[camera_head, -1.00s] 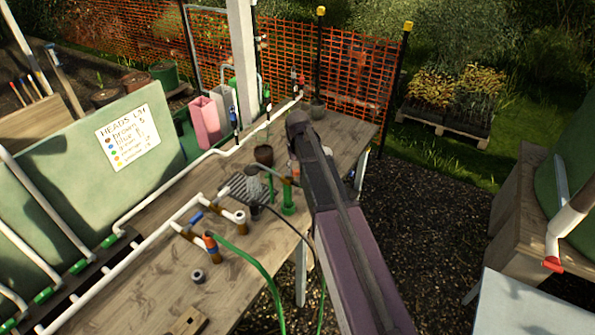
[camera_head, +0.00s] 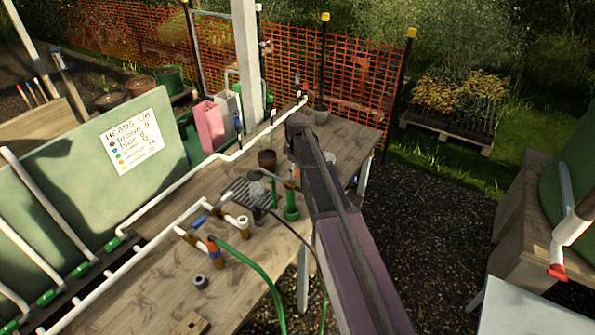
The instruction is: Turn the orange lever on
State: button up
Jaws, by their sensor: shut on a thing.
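My arm's dark upper end (camera_head: 298,125) reaches over the right side of the wooden bench. My gripper is not visible; the arm hides whatever is behind and below it. No orange lever can be made out clearly. A small orange-red part (camera_head: 212,246) sits on a short brown pipe stub at the bench's front, with a green hose leaving it; I cannot tell if it is a lever. A blue part (camera_head: 198,221) is on the white pipe beside it. A green upright fitting (camera_head: 291,208) stands just left of my arm.
Orange mesh fence (camera_head: 360,85) stands behind. Another bench (camera_head: 520,215) is at the right, with gravel between.

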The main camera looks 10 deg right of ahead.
dwell(0.4)
jog(key=o, duration=1.2)
jog(key=shift+w+f, duration=0.15)
jog(key=shift+c, duration=0.2)
